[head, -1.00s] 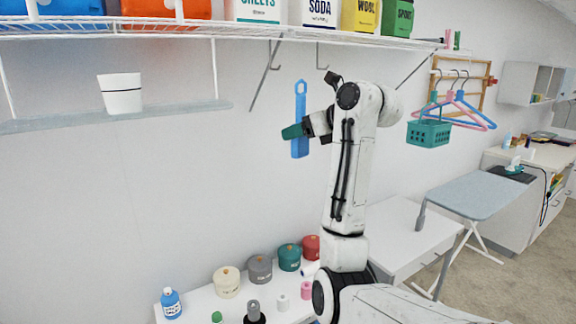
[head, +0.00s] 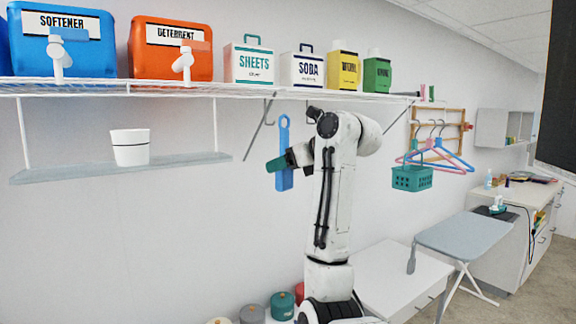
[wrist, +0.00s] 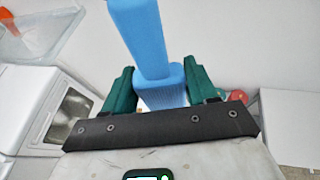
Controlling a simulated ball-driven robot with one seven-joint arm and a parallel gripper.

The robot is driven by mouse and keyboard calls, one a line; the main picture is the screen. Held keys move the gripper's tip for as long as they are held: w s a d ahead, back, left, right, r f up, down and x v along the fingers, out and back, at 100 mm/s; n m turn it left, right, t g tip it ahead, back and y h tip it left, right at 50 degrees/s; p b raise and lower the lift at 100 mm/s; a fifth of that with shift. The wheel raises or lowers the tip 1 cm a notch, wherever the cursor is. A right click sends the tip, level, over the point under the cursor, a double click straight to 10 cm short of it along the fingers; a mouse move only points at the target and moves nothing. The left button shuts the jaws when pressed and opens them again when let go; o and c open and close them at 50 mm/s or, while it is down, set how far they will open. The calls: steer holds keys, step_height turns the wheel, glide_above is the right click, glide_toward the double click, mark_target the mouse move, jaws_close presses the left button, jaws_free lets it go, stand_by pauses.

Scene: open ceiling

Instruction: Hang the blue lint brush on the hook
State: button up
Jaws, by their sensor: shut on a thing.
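The blue lint brush (head: 284,130) hangs upright in the air in front of the wall, just below the wire shelf in the head view. Its handle ends in a ring at the top. My gripper (head: 282,163) has green fingers shut on the brush's lower part. In the wrist view the brush (wrist: 146,38) stands between the two fingers (wrist: 160,90) and points away from the camera. The hook is not clearly visible now; my arm covers the wall right of the brush. I cannot tell how far the ring is from it.
The wire shelf (head: 200,91) above carries jugs and boxes. A slanted bracket (head: 257,130) is left of the brush. A white pot (head: 130,147) stands on a lower ledge at left. Hangers and a green basket (head: 411,178) hang at right, above an ironing board (head: 465,233).

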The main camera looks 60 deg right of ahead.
steer(key=w+d+f, duration=0.1)
steer(key=w+d, duration=0.2)
steer(key=w, duration=0.2)
steer(key=shift+w+d+f, duration=0.25)
steer(key=shift+w, duration=0.05)
stand_by(0.6)
stand_by(0.6)
steer(key=o, duration=1.3)
steer(key=shift+c, duration=0.2)
steer(key=b+v, duration=0.2)
steer(key=v, duration=0.8)
steer(key=shift+s+a, duration=0.15)
steer(key=shift+s, duration=0.15)
